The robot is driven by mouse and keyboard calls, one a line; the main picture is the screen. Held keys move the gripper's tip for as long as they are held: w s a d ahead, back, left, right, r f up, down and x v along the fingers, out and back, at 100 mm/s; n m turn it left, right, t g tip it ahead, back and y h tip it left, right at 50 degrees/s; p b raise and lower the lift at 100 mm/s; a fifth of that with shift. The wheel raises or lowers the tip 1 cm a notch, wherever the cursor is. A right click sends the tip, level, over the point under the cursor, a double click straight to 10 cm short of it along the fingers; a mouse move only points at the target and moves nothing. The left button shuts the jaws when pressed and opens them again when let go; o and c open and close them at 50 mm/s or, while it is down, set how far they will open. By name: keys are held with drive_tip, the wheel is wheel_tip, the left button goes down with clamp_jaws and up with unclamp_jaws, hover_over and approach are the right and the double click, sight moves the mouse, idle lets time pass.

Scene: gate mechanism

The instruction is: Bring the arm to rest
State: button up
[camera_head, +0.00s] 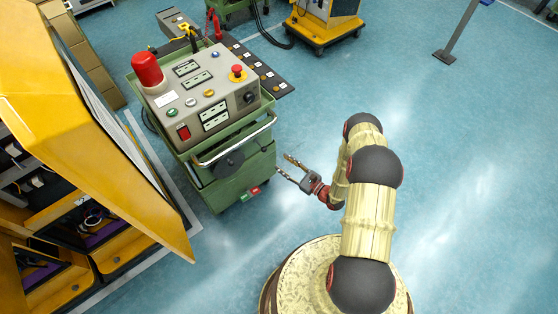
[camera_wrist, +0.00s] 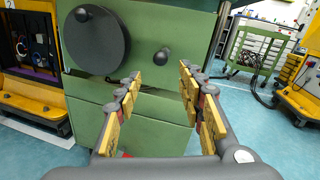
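My gripper (camera_head: 291,170) is open and empty, held in front of the green cart (camera_head: 250,170) and apart from it in the head view. In the wrist view my gripper (camera_wrist: 160,82) shows two separated fingers with yellow pads and nothing between them. Beyond the fingers is the cart's green face (camera_wrist: 150,30), with a dark round disc (camera_wrist: 93,40) at left and a small dark knob (camera_wrist: 161,56) near the fingertips. I cannot tell from the wrist view how far the knob is from the fingers. My arm is bent, reaching left from my base.
The cart carries a grey control panel (camera_head: 203,95) with a red beacon (camera_head: 147,70) and a red button (camera_head: 237,69). A yellow cabinet (camera_head: 150,195) stands open at left. A yellow wheeled unit (camera_head: 325,25) is at the back. Blue floor (camera_head: 480,180) is clear at right.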

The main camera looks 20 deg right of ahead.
idle(0.8)
drive_tip(key=s+a+f+n+g+y, duration=0.2)
drive_tip(key=s+a+g+y, duration=0.25)
drive_tip(key=s+a, duration=0.4)
drive_tip(key=s+a+r+n+g+y, duration=0.2)
drive_tip(key=s+a+r+n+g, duration=0.1)
drive_tip(key=s+r+n+g, duration=0.45)
drive_tip(key=s+d+r+n+g+h, duration=0.25)
drive_tip(key=r+n+h, duration=0.2)
drive_tip(key=r, duration=0.55)
drive_tip(key=s+d+r+n+g+h, duration=0.1)
drive_tip(key=s+d+r+n+h, duration=0.3)
drive_tip(key=r, duration=0.7)
drive_tip(key=s+d+r+n+g+h, duration=0.2)
drive_tip(key=r+n+h, duration=0.3)
drive_tip(key=r, duration=0.5)
drive_tip(key=s+a+r+n+t, duration=0.1)
drive_tip(key=r+t, duration=0.1)
drive_tip(key=r, duration=0.4)
drive_tip(key=s+a+r+n+t+h, duration=0.1)
drive_tip(key=r+n+t, duration=0.1)
drive_tip(key=r, duration=0.4)
drive_tip(key=s+a+r+n+t, duration=0.1)
drive_tip(key=r+n+t, duration=0.1)
drive_tip(key=r, duration=0.4)
drive_tip(key=shift+s+a+r+t+h, duration=0.2)
drive_tip(key=shift+s+a+t+h, duration=0.2)
drive_tip(key=shift+t, duration=0.25)
